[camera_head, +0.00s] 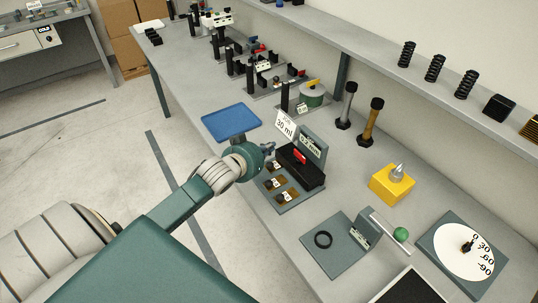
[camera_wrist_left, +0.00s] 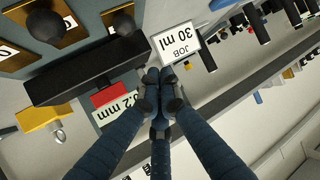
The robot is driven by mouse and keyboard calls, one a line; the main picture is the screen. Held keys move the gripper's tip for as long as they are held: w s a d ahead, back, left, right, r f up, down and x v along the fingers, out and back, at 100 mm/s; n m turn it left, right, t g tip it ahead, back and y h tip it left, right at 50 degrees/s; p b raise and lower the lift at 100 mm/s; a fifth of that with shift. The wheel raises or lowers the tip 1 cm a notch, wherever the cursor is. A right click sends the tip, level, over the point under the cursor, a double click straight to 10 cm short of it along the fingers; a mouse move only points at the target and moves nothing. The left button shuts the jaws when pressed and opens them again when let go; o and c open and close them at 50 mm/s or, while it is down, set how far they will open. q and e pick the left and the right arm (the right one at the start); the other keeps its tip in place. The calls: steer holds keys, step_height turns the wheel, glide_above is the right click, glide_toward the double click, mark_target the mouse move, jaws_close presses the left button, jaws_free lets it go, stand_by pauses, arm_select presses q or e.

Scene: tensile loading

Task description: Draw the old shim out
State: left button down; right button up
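A red tab (camera_head: 299,157), which looks like the old shim's end, sits on the long black block (camera_head: 308,177) in front of an upright grey plate marked 0.2 mm (camera_head: 311,142). In the left wrist view the red tab (camera_wrist_left: 104,96) lies between the black block (camera_wrist_left: 85,75) and the label. My left gripper (camera_head: 271,150) is just left of the block in the head view. In the wrist view its fingertips (camera_wrist_left: 160,85) are drawn together with nothing visible between them, apart from the red tab. My right gripper is not in view.
Small brass plates with black knobs (camera_head: 276,183) lie before the block. A JOB 30 ml card (camera_head: 286,124) stands behind my gripper. A blue tray (camera_head: 232,121) lies left; a yellow block (camera_head: 392,184) and a grey plate with a ring (camera_head: 336,259) are to the right.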

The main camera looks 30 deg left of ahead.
mark_target(276, 162)
arm_select(q)
steer(key=x, duration=0.3)
steer(key=shift+w, duration=0.1)
steer(key=shift+s+d+f+p, duration=0.15)
steer(key=shift+s+f+p, duration=0.65)
steer(key=shift+s+f, duration=0.6)
steer(key=shift+s, duration=0.05)
steer(key=shift+w+f, duration=0.1)
steer(key=shift+f, duration=0.05)
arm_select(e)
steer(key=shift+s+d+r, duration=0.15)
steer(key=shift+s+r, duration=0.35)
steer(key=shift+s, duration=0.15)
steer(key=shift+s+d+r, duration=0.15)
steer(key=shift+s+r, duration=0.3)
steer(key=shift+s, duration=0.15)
